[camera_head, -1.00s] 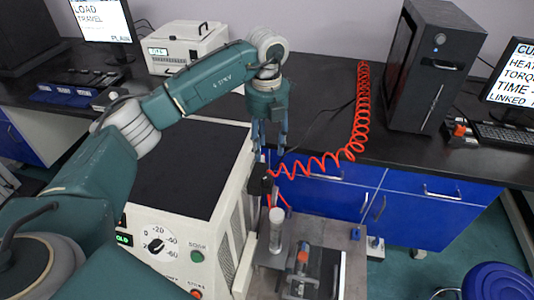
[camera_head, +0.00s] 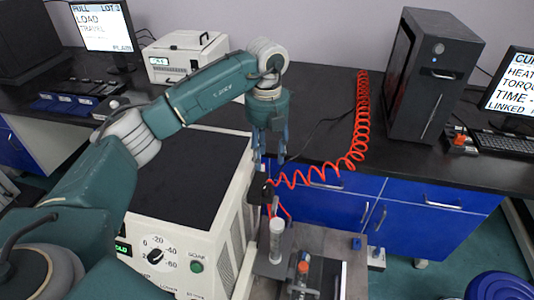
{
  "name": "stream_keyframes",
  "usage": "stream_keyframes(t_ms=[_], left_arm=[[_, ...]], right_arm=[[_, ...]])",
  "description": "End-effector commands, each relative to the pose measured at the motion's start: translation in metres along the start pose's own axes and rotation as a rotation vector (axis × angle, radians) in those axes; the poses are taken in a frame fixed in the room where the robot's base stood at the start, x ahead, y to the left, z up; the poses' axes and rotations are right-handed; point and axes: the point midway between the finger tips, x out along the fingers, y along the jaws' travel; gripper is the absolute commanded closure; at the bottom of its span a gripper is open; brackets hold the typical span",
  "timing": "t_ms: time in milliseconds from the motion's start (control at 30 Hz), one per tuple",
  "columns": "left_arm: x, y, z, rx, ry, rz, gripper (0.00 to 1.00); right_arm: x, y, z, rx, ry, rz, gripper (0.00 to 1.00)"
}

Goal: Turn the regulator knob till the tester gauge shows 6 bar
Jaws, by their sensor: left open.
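A small black block (camera_head: 259,189), which looks like the regulator, sits beside the right side of the white bench unit, where the red coiled hose (camera_head: 345,163) ends. I cannot make out its knob separately. My left gripper (camera_head: 269,162) points down just above and behind this block in the picture. Its blue fingers are apart, with nothing visible between them. I cannot tell whether they touch the block. No gauge face with a bar reading can be made out. My right gripper is not in view.
A clear cylinder (camera_head: 277,241) and a small fixture (camera_head: 303,271) stand in front. A black tower (camera_head: 433,75) stands at the right on the black bench.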

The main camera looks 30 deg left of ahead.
Motion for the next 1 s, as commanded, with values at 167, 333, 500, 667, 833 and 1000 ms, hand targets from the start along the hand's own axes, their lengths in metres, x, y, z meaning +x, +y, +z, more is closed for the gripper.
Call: stream_keyframes(t_ms=[167,333,500,667,833,1000], left_arm=[[0.000,0.000,0.000,0.000,0.000,0.000,0.55],[0.000,0.000,0.000,0.005,0.000,0.000,0.55],[0.005,0.000,-0.001,0.206,0.001,-0.001,0.55],[0.007,0.000,-0.001,0.414,0.004,0.000,0.55],[0.020,0.001,-0.002,0.451,0.009,0.001,0.55],[0.051,0.001,-0.003,0.449,0.011,0.002,0.55]], right_arm=[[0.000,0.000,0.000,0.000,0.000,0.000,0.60],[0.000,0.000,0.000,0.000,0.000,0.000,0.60],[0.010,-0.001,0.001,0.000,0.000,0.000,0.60],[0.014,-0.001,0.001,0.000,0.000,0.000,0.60],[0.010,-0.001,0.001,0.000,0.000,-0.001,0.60],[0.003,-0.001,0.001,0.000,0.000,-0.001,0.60]])
